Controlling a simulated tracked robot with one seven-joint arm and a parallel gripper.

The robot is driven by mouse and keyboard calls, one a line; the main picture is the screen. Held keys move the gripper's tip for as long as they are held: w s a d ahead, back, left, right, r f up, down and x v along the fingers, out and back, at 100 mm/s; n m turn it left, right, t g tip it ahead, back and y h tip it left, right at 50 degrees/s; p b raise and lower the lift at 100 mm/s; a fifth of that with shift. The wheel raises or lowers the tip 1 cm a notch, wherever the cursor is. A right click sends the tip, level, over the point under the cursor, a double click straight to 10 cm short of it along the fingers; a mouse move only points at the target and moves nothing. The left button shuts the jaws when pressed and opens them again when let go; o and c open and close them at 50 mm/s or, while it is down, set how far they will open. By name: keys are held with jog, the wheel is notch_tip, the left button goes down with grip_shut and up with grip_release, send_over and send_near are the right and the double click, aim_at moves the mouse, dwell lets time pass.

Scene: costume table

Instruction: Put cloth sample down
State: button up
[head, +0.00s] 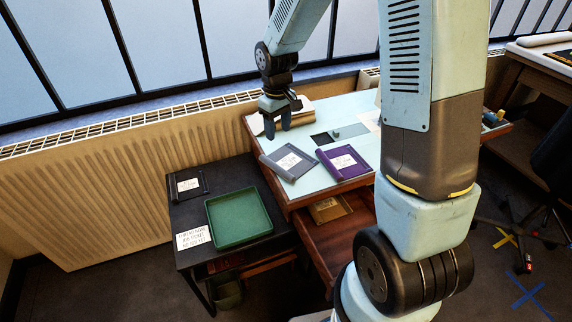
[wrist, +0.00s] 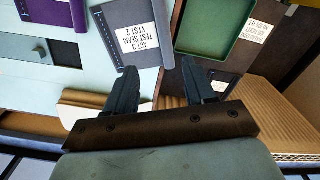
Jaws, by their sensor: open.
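My gripper (head: 278,128) is open and empty, above the back left corner of the pale blue table. In the wrist view its two dark fingers (wrist: 157,72) are apart with nothing between them. A grey-blue cloth sample (head: 269,160) with a white label lies flat on the table's front left edge. It also shows in the wrist view (wrist: 112,18), just beyond the fingers, its label reading "ACT 3 TEST SEAM VEST 2". A purple cloth sample (head: 332,170) lies to its right. A dark labelled sample (head: 202,184) lies on the lower black table. The gripper touches none of them.
A green tray (head: 266,226) sits on the black table beside a white printed card (head: 193,238). A cream-tan roll (wrist: 95,100) lies near my gripper at the back. A dark panel with a small knob (head: 336,133) is behind the samples. The radiator (head: 100,175) borders the left.

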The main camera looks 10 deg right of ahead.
send_over(276, 165)
jog(key=f, duration=0.8)
jog(key=shift+d+f, duration=0.35)
jog(key=shift+f, duration=0.05)
jog(key=f, duration=0.3)
jog(key=shift+a+f, duration=0.3)
jog(key=shift+a, duration=0.05)
jog(key=shift+f, duration=0.75)
jog(key=shift+c, duration=0.4)
grip_shut()
